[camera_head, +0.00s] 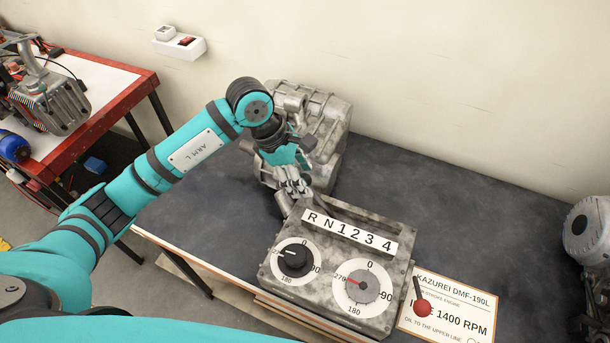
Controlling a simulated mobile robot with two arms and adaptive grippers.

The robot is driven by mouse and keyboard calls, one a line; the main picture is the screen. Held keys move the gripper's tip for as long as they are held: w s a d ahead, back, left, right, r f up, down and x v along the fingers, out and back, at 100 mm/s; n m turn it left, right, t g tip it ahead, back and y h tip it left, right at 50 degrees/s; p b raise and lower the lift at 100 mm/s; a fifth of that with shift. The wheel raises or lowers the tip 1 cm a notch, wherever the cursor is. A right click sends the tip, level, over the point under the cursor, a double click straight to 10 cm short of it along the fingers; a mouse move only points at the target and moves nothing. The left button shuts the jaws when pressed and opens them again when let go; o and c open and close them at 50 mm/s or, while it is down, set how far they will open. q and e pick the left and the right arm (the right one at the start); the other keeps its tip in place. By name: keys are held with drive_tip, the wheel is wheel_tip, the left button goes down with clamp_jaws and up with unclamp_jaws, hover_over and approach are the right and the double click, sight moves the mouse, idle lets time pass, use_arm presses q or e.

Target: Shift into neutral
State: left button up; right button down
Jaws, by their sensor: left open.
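The grey mottled control box (405,262) sits at the front edge of the dark workbench. A white strip (350,232) on it reads R N 1 2 3 4 from left to right, with a long raised bar or slot behind it. My left gripper (293,188) is open, pointing down by the R end of the strip, at the box's back left corner. I cannot tell whether it touches anything. A shift handle near the R end cannot be made out clearly. A red ball knob on a dark stick (423,307) is at the box's right side. My right gripper is out of view.
The box carries a black knob dial (295,258) and a grey dial with a red pointer (361,286). A grey metal casting (325,120) stands behind my left gripper. A KAZUREI placard (455,310) lies right of the box. The bench (470,220) is clear behind it.

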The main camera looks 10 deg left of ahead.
use_arm(q)
drive_tip(key=shift+x, duration=1.05)
drive_tip(key=c, duration=1.1)
drive_tip(key=shift+w, duration=0.1)
clamp_jaws()
drive_tip(key=shift+d+r, duration=0.1)
